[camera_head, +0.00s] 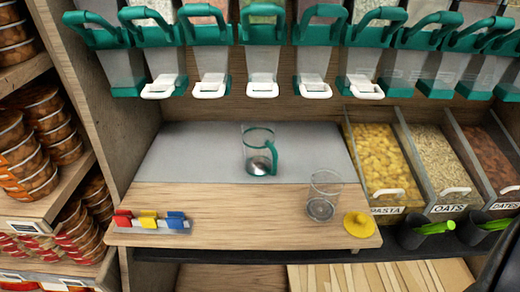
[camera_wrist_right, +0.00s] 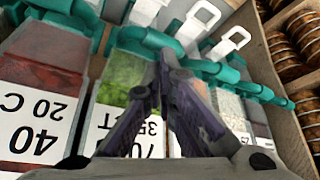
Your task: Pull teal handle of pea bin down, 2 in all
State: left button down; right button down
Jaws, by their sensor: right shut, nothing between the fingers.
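The pea bin (camera_head: 262,12), with green contents, is in the middle of the upper row in the head view. Its teal handle (camera_head: 263,31) is raised, above a clear chute and a white spout flap (camera_head: 262,89). In the right wrist view, seen upside down, green contents show in a bin (camera_wrist_right: 125,82) behind my fingers. My right gripper (camera_wrist_right: 163,62) is shut and empty, its tips close to a teal handle (camera_wrist_right: 140,40); I cannot tell if they touch. My right gripper is not visible in the head view. My left gripper is in neither view.
A glass jug with teal handle (camera_head: 258,150) stands on the grey mat (camera_head: 190,150) below the pea bin. A clear glass (camera_head: 322,195), yellow lid (camera_head: 359,225) and coloured clips (camera_head: 150,220) are nearer. Similar bins flank the pea bin. Open pasta and oats bins (camera_head: 385,165) are right.

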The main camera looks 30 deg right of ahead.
dwell(0.5)
jog(key=shift+f, duration=1.2)
jog(key=f, duration=0.4)
jog(key=shift+s+a, duration=0.15)
jog(key=shift+s, duration=0.2)
jog(key=shift+w+d+r, duration=0.1)
jog(key=shift+w+r, duration=0.05)
jog(key=shift+r, duration=0.9)
jog(key=shift+w+d+r, duration=0.1)
jog(key=shift+r, duration=0.95)
jog(key=shift+w+d+r, duration=0.1)
jog(key=shift+w+r, duration=0.05)
jog(key=shift+r, duration=0.9)
jog(key=shift+a, duration=0.1)
